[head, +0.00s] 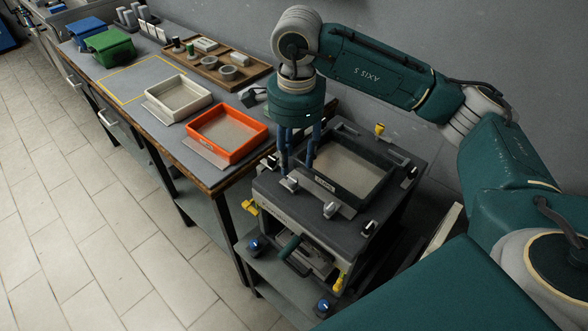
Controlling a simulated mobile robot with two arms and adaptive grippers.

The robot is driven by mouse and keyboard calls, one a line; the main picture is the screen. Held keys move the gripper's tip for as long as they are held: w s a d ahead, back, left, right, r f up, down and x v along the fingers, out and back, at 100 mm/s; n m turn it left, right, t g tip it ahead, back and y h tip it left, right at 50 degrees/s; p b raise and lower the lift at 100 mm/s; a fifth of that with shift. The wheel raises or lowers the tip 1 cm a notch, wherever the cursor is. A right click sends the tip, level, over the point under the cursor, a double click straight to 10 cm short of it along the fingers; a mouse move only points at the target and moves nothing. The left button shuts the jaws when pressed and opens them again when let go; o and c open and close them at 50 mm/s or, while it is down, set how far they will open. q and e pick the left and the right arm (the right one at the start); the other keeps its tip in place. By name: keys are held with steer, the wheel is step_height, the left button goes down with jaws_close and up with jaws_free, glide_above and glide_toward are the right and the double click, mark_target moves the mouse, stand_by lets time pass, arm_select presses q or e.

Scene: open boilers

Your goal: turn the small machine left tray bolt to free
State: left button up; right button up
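The small machine (275,205) is a dark box standing at the end of the workbench. A dark-framed tray (376,189) with a grey floor sits in its top. A pale bolt-like piece (289,185) is at the tray's left front corner, and a similar piece (330,209) is farther right along the front. My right gripper (297,171) points down over the tray's left side, with its two blue fingers apart. The left fingertip is close above the left bolt; I cannot tell if they touch. My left gripper is not in view.
An orange tray (258,152) and a cream tray (152,105) stand on the workbench left of the machine. Green (110,59) and blue (72,30) bins stand farther back. Blue knobs (255,245) and a yellow lever (340,283) are on the machine's front. The tiled floor at left is clear.

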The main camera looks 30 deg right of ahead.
steer(key=shift+s+r, duration=0.1)
steer(key=shift+r, duration=2.3)
